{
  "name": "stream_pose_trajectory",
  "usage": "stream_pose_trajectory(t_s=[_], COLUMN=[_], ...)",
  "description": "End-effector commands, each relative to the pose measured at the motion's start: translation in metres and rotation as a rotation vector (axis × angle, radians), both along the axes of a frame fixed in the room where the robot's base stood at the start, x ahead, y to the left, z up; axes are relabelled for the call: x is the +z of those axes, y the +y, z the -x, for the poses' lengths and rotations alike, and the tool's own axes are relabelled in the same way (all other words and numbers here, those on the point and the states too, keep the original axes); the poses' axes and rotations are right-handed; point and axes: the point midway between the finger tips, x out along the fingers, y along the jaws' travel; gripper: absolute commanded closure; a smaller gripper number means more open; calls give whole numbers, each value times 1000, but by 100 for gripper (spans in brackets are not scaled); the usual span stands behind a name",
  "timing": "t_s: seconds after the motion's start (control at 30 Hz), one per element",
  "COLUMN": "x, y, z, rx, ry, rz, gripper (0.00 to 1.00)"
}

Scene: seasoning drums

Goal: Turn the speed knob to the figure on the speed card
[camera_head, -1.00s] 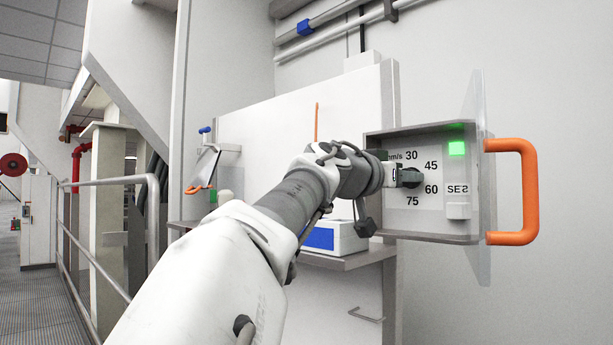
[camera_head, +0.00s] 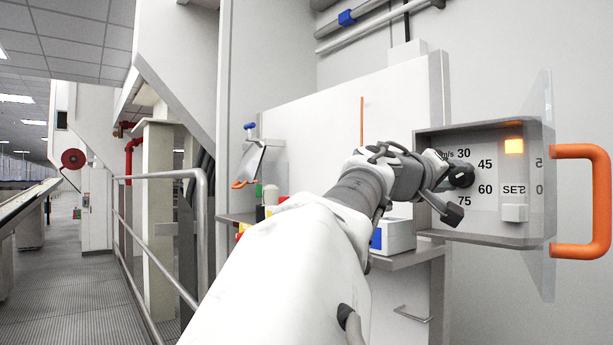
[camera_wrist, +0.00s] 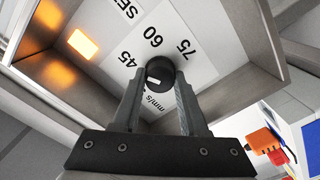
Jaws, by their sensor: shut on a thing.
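The black round speed knob (camera_head: 462,176) sits on the white dial plate in the open grey box (camera_head: 470,238). Figures 30, 45, 60 and 75 and "mm/s" are printed around it. My gripper (camera_wrist: 160,78) is shut on the knob (camera_wrist: 160,66), one finger on each side, in the wrist view. A small white mark shows on the knob's face; I cannot tell which figure it points to. A square lamp (camera_head: 514,146) glows orange above the SET label and a pale button (camera_head: 514,213). I cannot make out a readable speed card.
A clear cover with an orange handle (camera_head: 609,200) stands open at the box's right. A grey shelf (camera_head: 408,260) with a white-and-blue box (camera_head: 398,238) lies below my arm. A tilted plate (camera_head: 250,160) hangs further left. A metal railing (camera_head: 203,230) runs at the left.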

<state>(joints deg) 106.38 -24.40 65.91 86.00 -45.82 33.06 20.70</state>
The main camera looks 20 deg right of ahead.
Motion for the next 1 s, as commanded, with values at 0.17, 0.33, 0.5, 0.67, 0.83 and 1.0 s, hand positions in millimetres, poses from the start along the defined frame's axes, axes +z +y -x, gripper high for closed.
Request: stream_pose_trajectory(t_s=[0.17, 0.33, 0.5, 0.67, 0.83, 1.0], x=[-1, -2, -2, -2, -1, -1], y=[0, 0, 0, -1, 0, 0], z=[0, 0, 0, 0, 0, 0], rx=[-1, -1, -1, -1, -1, -1], ry=[45, 61, 64, 63, 62, 62], rz=[16, 22, 22, 21, 23, 23], gripper=[100, 100, 100, 100, 32, 27])
